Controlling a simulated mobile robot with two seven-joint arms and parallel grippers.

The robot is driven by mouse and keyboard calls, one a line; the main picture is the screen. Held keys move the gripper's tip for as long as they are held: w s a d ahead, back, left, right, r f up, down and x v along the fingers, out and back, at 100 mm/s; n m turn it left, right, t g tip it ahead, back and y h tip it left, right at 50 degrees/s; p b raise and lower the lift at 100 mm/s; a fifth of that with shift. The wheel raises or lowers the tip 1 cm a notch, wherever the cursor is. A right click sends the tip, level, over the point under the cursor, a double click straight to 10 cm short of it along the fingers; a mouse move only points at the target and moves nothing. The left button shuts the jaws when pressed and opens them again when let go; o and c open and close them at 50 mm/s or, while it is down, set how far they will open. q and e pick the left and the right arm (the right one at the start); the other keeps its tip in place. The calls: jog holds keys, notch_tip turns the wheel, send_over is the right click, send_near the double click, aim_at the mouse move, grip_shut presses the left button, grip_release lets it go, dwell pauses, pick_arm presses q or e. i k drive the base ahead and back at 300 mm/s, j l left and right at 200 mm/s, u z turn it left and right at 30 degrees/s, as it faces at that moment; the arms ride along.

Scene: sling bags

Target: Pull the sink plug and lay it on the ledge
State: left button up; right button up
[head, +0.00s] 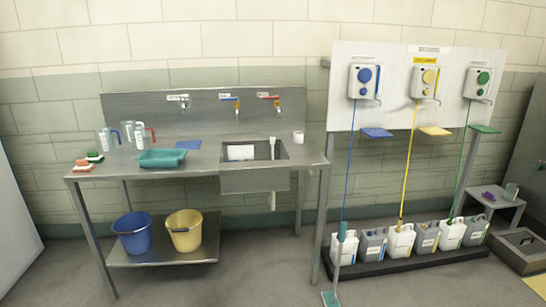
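The sink (254,181) is set into the right part of a steel bench (215,166). A thin upright pale piece (273,147) with a rounded top stands at the right side of the basin; I cannot tell whether it is the plug. A white flat item (241,152) shows in the left of the basin. The basin's floor and drain are too small to make out. A strip of bare steel runs along the sink's front edge and could be a ledge, but I cannot tell. Neither of my grippers is in view.
A white cup (298,137) stands right of the sink; a blue cloth (187,144), green tray (162,158), jugs and brushes lie left. Taps are on the backsplash. Buckets (184,230) stand below. Dispensers, hoses, jerrycans and a mop (333,297) are at right.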

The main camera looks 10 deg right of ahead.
aim_at(305, 154)
jog(key=i+u, duration=0.1)
jog(key=i, duration=0.45)
jog(key=i+l+u, duration=0.1)
jog(key=i, duration=0.45)
jog(key=i+l, duration=0.2)
jog(key=i, duration=0.35)
jog(key=u, duration=0.05)
